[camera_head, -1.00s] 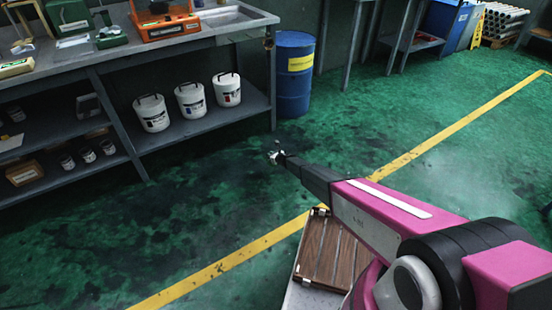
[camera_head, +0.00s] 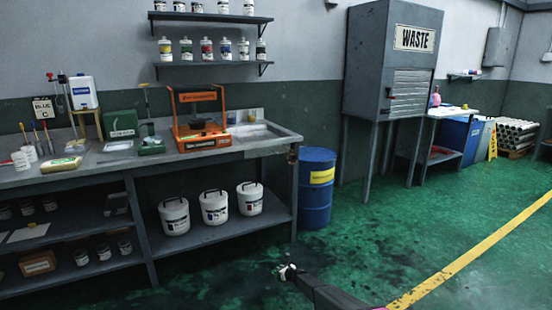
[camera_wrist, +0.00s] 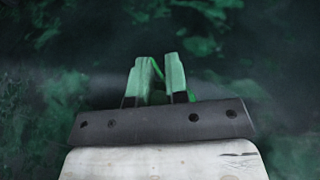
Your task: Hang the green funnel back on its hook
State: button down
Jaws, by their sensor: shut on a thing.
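My gripper (camera_head: 288,272) reaches out low over the green floor, in front of the bench, in the head view. In the wrist view my gripper (camera_wrist: 159,62) has its two pale fingers close together, with a narrow bright green piece between them. I take this piece to be part of the green funnel (camera_wrist: 158,76); most of it is hidden by the fingers and wrist. I cannot make out the funnel in the head view. I cannot pick out its hook in either view.
A steel bench (camera_head: 85,176) with an orange frame device (camera_head: 202,140) stands at the left, with white buckets (camera_head: 214,207) on its lower shelf. A blue barrel (camera_head: 316,190) stands at its right end. A grey waste cabinet (camera_head: 392,65) stands beyond. The floor at right is clear.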

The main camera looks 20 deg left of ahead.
jog(key=d+r, duration=3.5)
jog(key=r, duration=0.3)
jog(key=s+d+r, duration=1.1)
jog(key=d+r, duration=0.1)
jog(key=d, duration=0.2)
jog(key=s+d+r+m+t, duration=0.1)
jog(key=s+d+r, duration=1)
jog(key=d, duration=0.3)
jog(key=shift+s+d+r+h, duration=0.35)
jog(key=shift+s+h, duration=0.05)
jog(key=shift+s, duration=0.3)
